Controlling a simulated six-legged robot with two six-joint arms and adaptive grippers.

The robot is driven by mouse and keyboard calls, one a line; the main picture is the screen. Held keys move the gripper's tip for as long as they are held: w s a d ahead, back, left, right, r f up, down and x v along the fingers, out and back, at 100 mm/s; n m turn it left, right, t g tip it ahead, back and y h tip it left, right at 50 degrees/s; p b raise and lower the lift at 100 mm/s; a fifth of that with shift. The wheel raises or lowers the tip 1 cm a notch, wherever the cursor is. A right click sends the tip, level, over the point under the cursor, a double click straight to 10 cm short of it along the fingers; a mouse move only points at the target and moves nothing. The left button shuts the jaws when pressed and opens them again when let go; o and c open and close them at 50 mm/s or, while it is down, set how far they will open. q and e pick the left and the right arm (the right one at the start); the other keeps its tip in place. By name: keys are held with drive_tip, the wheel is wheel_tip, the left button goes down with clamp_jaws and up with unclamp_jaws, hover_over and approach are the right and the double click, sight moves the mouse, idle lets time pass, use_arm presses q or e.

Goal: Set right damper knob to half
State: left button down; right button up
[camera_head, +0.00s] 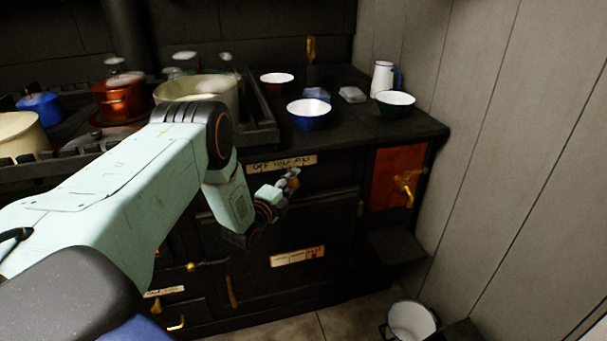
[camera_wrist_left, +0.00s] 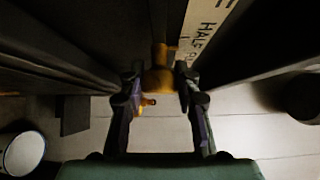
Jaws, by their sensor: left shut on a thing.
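The brass damper knob (camera_wrist_left: 160,78) sits between the two fingers of my left gripper (camera_wrist_left: 158,88) in the left wrist view. The fingers are shut on it from both sides. In the head view my left gripper (camera_head: 288,182) is at the stove front, just below a pale label plate (camera_head: 282,164), and hides most of the knob. The knob's exact pointing direction is hard to tell. My right gripper is not in view.
A brass tap (camera_head: 405,186) sticks out from a red panel (camera_head: 389,160) right of the gripper. Bowls, including a blue one (camera_head: 309,113), stand on the stove top above. A white bucket (camera_head: 411,321) is on the floor by the wall.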

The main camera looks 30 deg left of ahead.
use_arm(q)
drive_tip(key=shift+s+a, duration=0.55)
drive_tip(key=shift+s, duration=0.05)
drive_tip(key=c, duration=1)
unclamp_jaws()
drive_tip(key=shift+o, duration=0.2)
drive_tip(key=s+d, duration=0.1)
drive_tip(key=s, duration=1.1)
